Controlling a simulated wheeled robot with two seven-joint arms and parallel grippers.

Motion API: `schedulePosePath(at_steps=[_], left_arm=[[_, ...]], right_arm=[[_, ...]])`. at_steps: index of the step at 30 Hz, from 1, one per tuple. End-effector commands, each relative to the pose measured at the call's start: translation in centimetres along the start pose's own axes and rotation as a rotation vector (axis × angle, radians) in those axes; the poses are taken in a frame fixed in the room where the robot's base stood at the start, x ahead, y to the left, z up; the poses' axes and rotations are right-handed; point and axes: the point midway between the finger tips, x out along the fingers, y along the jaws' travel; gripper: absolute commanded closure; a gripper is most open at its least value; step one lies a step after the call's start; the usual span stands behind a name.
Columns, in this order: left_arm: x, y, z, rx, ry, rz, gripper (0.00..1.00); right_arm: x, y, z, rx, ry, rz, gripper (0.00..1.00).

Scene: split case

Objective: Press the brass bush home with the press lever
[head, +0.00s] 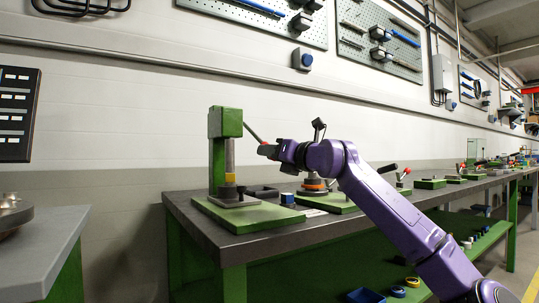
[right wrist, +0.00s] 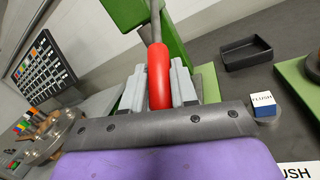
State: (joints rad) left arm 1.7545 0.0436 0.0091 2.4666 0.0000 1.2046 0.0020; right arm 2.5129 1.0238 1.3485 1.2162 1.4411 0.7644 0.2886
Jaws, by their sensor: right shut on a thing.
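The green arbor press (head: 216,150) stands on a green base plate at the left end of the dark bench. Its lever slopes down to the right and ends in a red grip (right wrist: 160,76). My right gripper (head: 266,150) is shut on this red grip, which sits between the two grey fingers in the right wrist view. The press's grey ram (head: 229,155) points down, with a yellow band near its lower end above a dark part. I cannot make out the brass bush for certain. My left gripper is not in view.
More green fixtures line the bench (head: 180,205) to the right. A separate grey table (head: 55,232) stands at the left, across a gap.

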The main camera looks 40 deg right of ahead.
Motion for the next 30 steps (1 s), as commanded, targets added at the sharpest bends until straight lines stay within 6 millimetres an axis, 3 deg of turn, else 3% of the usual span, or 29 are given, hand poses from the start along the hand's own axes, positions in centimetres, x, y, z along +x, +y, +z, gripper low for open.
schedulePosePath(at_steps=[4,5,6,7,17,30], left_arm=[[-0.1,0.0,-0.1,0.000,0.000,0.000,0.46],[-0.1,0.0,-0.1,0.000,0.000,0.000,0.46],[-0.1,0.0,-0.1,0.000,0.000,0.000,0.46],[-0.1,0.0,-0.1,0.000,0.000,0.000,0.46],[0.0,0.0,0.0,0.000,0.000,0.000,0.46],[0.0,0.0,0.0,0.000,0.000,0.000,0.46]], right_arm=[[0.1,-0.4,0.3,-0.005,-0.009,-0.008,1.00],[0.1,-0.4,0.4,-0.005,-0.009,-0.008,0.69],[0.1,-0.4,0.4,-0.004,-0.010,-0.008,0.56],[0.1,-0.4,0.3,-0.004,-0.009,-0.007,0.51],[-0.6,-0.4,0.3,-0.001,-0.008,-0.006,0.51],[-9.4,-0.2,0.3,-0.002,-0.009,-0.002,0.51]])
